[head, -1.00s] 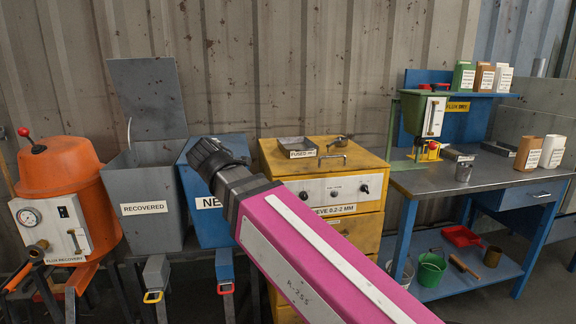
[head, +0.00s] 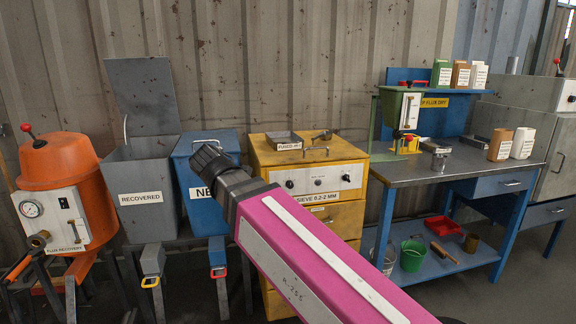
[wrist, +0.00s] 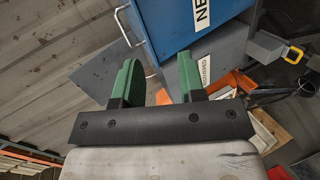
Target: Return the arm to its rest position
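My gripper (wrist: 158,80) shows in the wrist view with its two green fingers well apart and nothing between them. Beyond the fingers are the blue bin and the grey bin, seen tilted. In the head view my pink arm (head: 300,255) reaches up from the bottom right towards the middle left, ending in a dark joint in front of the blue bin. The gripper fingers cannot be made out in the head view.
A grey bin labelled RECOVERED (head: 140,217), a blue bin (head: 207,215) and an orange flux recovery vessel (head: 62,165) stand left. A yellow sieve cabinet (head: 340,155) is behind the arm. A blue workbench (head: 425,175) with flux packets stands right, a grey cabinet (head: 560,160) beyond.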

